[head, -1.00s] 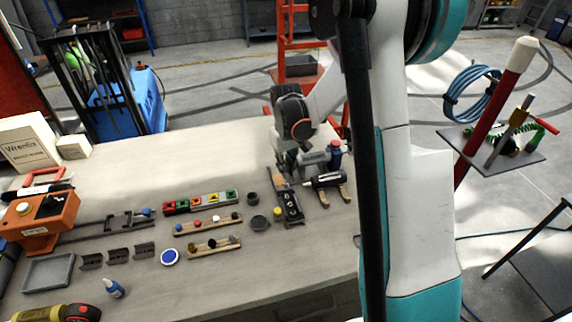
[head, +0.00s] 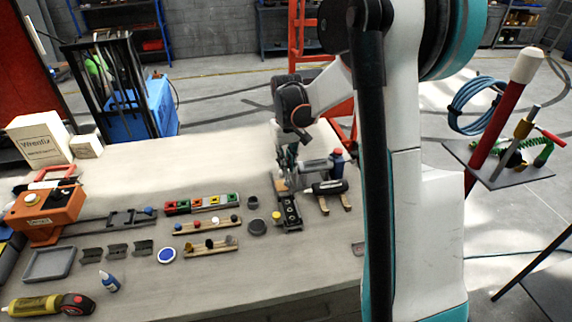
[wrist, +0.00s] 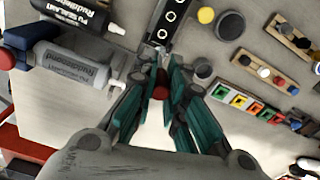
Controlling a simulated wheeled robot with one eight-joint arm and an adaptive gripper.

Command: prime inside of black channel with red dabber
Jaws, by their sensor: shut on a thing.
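The black channel (head: 291,211) appears to be the long dark strip with several round openings, lying near the right end of the bench; it also shows at the top of the wrist view (wrist: 176,32). My gripper (head: 286,170) is low over the bench at the channel's far end. In the wrist view my gripper (wrist: 160,88) is closed around the red dabber (wrist: 160,80). Only its dark red rounded end shows between the fingers. Its lower part is hidden, and I cannot tell whether it touches the channel.
A dark bottle (head: 329,187) on wooden supports and a grey bottle (head: 317,167) lie close to the right of my gripper. The bench's far left middle is clear.

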